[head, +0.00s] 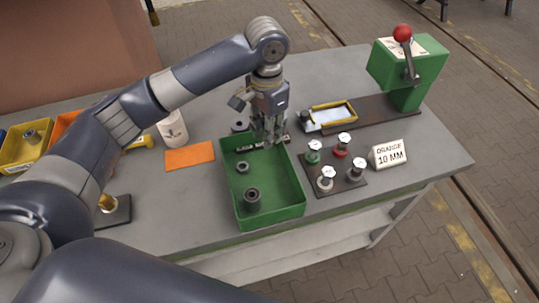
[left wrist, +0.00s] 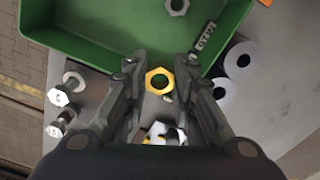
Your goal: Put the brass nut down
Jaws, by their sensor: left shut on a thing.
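In the left wrist view the brass nut (left wrist: 149,81), a gold hexagon ring with an open hole, sits between the two fingers of my left gripper (left wrist: 160,72), which is shut on it. The green tray (left wrist: 95,50) lies beyond the fingertips with a grey nut (left wrist: 177,6) in it. In the head view my left gripper (head: 270,138) points down at the back right edge of the green tray (head: 268,220). The brass nut cannot be made out there. My right gripper is not in view.
Grey bushings (head: 252,199) stand in the tray. To its right are a dark plate with several bolts (head: 325,180), a sign reading ORANGE 10 MM (head: 388,154), a yellow-framed pad (head: 345,103) and a green press (head: 432,70).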

